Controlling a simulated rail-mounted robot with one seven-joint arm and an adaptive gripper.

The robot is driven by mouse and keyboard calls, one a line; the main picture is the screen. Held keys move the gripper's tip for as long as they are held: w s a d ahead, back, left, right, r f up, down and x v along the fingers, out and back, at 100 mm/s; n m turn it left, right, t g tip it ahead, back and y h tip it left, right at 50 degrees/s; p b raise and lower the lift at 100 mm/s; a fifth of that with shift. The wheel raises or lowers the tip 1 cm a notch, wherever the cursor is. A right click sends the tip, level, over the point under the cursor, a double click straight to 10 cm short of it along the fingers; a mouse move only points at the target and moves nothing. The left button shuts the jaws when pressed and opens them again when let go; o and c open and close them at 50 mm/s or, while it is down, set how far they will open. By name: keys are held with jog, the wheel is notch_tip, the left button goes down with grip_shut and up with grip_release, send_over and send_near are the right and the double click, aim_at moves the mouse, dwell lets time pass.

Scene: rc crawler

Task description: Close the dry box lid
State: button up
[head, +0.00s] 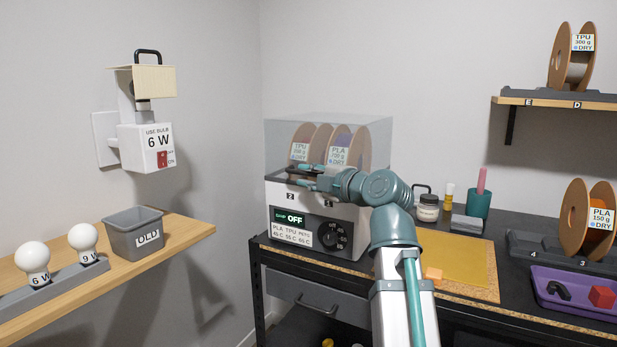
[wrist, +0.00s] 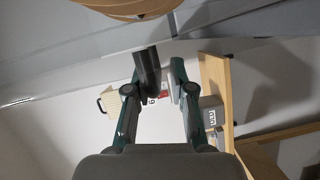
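The dry box (head: 352,218) is a white unit with a dial and a display reading OFF, on the black bench. Its clear lid (head: 376,128) stands over two brown spools labelled TPU (head: 299,151) and PLA (head: 341,157). The lid looks down on the body, but I cannot tell if it is fully seated. My gripper (head: 296,176) is at the lid's lower front edge, pointing left. In the wrist view, my gripper (wrist: 161,83) shows a gap between its fingers. A dark piece sits by the left finger; I cannot tell if it is a pad or a handle.
A wooden shelf at left holds bulbs (head: 33,258) and a grey OLD bin (head: 134,238). A lamp unit (head: 147,146) hangs on the wall. Right of the box are a jar (head: 428,208), a teal cup (head: 479,204), a yellow mat (head: 462,262) and a purple tray (head: 560,302).

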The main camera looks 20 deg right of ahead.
jog(key=f+v, duration=0.1)
jog(key=v, duration=1.1)
jog(key=shift+r, duration=0.45)
